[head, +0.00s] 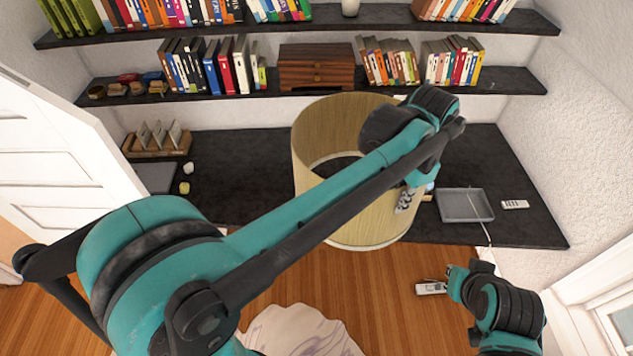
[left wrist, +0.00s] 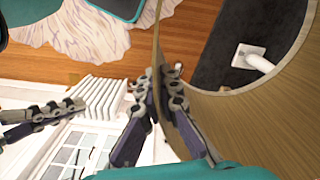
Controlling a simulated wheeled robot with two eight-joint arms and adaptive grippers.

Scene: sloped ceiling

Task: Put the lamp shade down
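The lamp shade (head: 320,140) is a large tan open cylinder at the front middle of the dark desk in the head view. Its lower rim overlaps the desk's front edge; I cannot tell whether it touches the desk. My left gripper (head: 408,200) is at the shade's right side. In the left wrist view the fingers of my left gripper (left wrist: 165,85) are on either side of the shade's wall (left wrist: 255,115), closed on it. My right gripper (head: 432,287) is low at the right, apart from the shade; its finger opening is unclear.
The dark desk (head: 235,165) has free room left of the shade. A grey tray (head: 462,206) and a white remote (head: 515,204) lie at right. A card holder (head: 158,140) stands at left. Book-filled shelves (head: 510,80) hang behind. A white object (left wrist: 252,58) shows beyond the shade.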

